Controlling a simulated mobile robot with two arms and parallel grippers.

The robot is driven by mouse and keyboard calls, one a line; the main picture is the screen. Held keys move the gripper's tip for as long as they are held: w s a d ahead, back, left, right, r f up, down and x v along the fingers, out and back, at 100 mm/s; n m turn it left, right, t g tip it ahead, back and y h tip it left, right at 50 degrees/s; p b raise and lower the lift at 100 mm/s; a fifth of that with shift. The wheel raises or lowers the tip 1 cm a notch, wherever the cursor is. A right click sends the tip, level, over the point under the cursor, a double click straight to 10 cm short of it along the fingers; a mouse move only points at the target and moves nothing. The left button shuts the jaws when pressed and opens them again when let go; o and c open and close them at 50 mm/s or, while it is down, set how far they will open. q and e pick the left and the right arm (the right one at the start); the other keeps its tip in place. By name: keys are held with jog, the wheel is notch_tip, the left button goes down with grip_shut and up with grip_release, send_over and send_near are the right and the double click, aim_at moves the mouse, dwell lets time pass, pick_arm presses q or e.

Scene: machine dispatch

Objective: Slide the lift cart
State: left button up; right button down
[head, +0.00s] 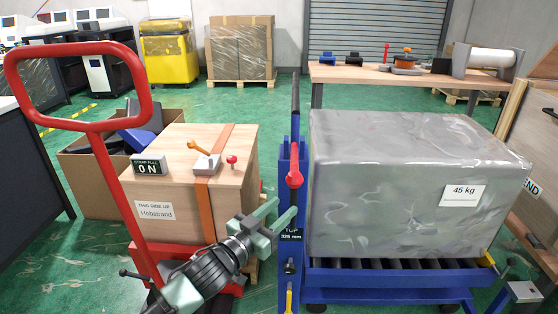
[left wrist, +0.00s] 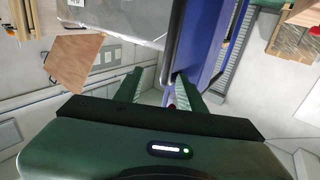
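The blue lift cart (head: 390,279) stands right of centre with a roller top. Its blue upright post (head: 284,180) carries a red-tipped lever (head: 294,167) and a small black "TOP 325 mm" sign (head: 291,235). A grey wrapped box (head: 400,185) labelled 45 kg sits on the rollers. My left gripper (head: 275,217) is open, just left of the post. In the left wrist view, its fingers (left wrist: 158,90) are apart, with the blue post (left wrist: 171,45) beyond them. I cannot tell whether they touch it.
A red pallet truck handle (head: 140,85) and a wooden crate (head: 180,185) stand left of the cart. A workbench (head: 400,76) is behind, and a wooden panel crate (head: 535,160) stands at right. Open green floor (head: 225,100) lies behind the wooden crate.

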aim_at(291, 197)
pick_arm(q)
jog(key=shift+y, duration=0.4)
jog(key=x, duration=0.4)
jog(key=a+b+x, duration=0.1)
jog(key=x, duration=0.1)
jog(key=shift+w+d+f, duration=0.15)
jog(key=shift+w+f, duration=0.25)
jog(key=shift+w, duration=0.1)
jog(key=shift+w+d, duration=0.4)
jog(key=shift+w, duration=0.15)
pick_arm(e)
jog(key=shift+g, duration=0.3)
jog(key=shift+v, duration=2.05)
jog(key=shift+s, duration=0.1)
pick_arm(q)
grip_shut()
